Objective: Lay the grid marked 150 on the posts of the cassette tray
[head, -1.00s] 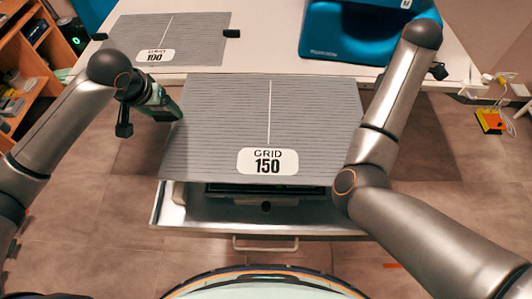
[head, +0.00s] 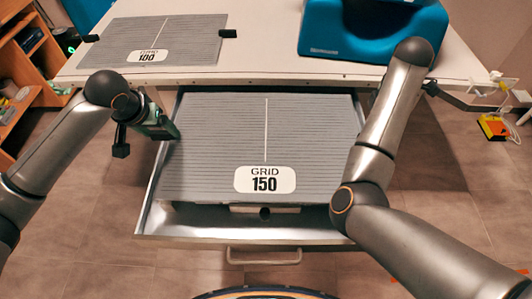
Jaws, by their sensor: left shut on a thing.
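The grey lined grid marked 150 (head: 225,150) is over the metal cassette tray (head: 240,237), which is pulled out below the table's front edge. The grid looks level, with its outline mostly within the tray walls. The tray's front strip shows below the label, and the posts are hidden. I cannot tell whether the grid touches them. My left gripper (head: 166,130) is shut on the grid's left edge.
Another grid, marked 100 (head: 160,38), lies on the white table (head: 262,75) between black blocks. A blue padded object (head: 365,38) stands at the table's back right. The tray has a front handle (head: 264,258). Orange shelves (head: 20,60) stand at left. A yellow-orange box (head: 494,127) is at right.

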